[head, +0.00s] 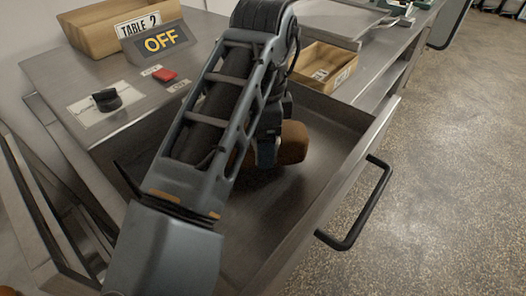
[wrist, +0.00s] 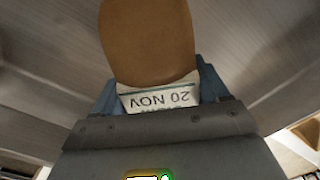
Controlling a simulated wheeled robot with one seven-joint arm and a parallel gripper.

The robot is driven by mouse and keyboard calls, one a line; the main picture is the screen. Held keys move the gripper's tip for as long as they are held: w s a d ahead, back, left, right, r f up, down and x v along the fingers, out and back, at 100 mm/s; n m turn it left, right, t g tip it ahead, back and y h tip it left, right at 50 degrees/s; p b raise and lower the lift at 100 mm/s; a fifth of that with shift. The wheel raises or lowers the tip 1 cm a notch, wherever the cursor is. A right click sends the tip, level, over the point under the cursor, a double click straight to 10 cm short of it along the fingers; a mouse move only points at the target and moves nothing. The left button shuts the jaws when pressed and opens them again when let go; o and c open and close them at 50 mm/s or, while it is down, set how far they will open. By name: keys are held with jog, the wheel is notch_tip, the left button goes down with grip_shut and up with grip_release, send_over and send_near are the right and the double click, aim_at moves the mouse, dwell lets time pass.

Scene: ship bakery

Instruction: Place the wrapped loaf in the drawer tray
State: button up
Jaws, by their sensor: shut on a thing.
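The wrapped loaf (head: 292,143) is brown and sits within the open steel drawer tray (head: 335,125), near its back end. The wrist view shows the loaf (wrist: 148,40) with a white band reading "20 NOV" (wrist: 160,98). My gripper (head: 268,152) points down into the tray and is shut on the loaf. Its blue fingers flank the white band in the wrist view. I cannot tell whether the loaf touches the tray floor. My arm hides part of the loaf and the tray's left side.
The drawer's black handle (head: 358,215) sticks out to the right over the speckled floor (head: 450,150). On the counter are an "OFF" sign (head: 160,42), a wooden "TABLE 2" box (head: 110,24), a red button (head: 165,74) and a black knob (head: 105,99). Another wooden box (head: 325,68) stands behind the tray.

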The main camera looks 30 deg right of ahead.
jog(key=shift+f+b, duration=0.3)
jog(key=shift+f, duration=0.55)
jog(key=shift+f, duration=0.2)
jog(key=o, duration=1.2)
jog(key=shift+c, duration=0.2)
jog(key=shift+r, duration=0.15)
